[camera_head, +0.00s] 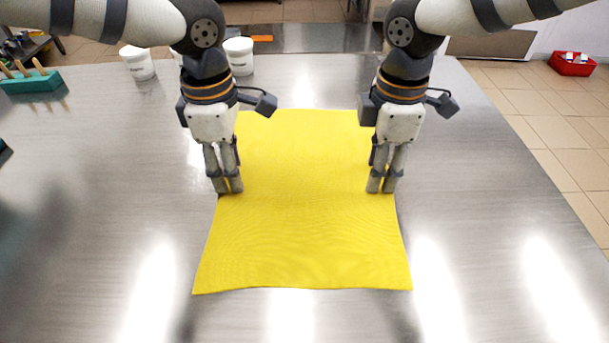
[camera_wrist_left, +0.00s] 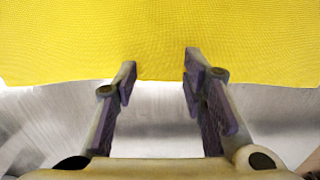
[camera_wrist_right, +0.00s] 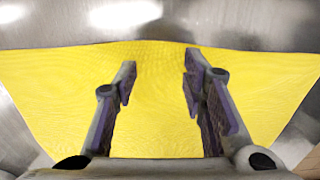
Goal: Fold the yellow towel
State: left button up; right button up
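The yellow towel (camera_head: 300,235) lies spread out and mostly flat on the metal table, with slight ripples. My left gripper (camera_head: 228,187) points down at the towel's left edge, and my right gripper (camera_head: 382,186) points down at its right edge. In the left wrist view, my fingers (camera_wrist_left: 160,60) are apart with the towel edge (camera_wrist_left: 160,78) passing between them. In the right wrist view, my fingers (camera_wrist_right: 160,58) are also apart, with the towel (camera_wrist_right: 155,100) behind them. Neither gripper is visibly closed on the cloth. Exact fingertip contact cannot be told.
White tubs (camera_head: 238,56) (camera_head: 137,62) stand at the table's back left. A green block with wooden handles (camera_head: 32,82) lies at the far left. The metal table (camera_head: 110,200) is bare on both sides of the towel. A red bin (camera_head: 571,65) is on the floor.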

pick_arm(q)
jog(key=shift+f, duration=0.45)
pick_arm(e)
jog(key=shift+f, duration=0.45)
pick_arm(q)
jog(key=shift+s+r, duration=0.1)
jog(key=shift+r, duration=0.05)
jog(key=shift+c, duration=1.1)
pick_arm(e)
jog(key=shift+r, duration=0.15)
jog(key=shift+c, duration=1.1)
pick_arm(q)
jog(key=shift+c, duration=1.2)
pick_arm(e)
jog(key=shift+s, duration=0.1)
jog(key=shift+c, duration=1.2)
pick_arm(q)
jog(key=c, duration=0.4)
pick_arm(e)
jog(key=c, duration=0.4)
pick_arm(q)
jog(key=shift+f, duration=0.2)
grip_shut()
pick_arm(e)
jog(key=shift+f, duration=0.2)
grip_shut()
pick_arm(q)
jog(key=shift+f, duration=0.1)
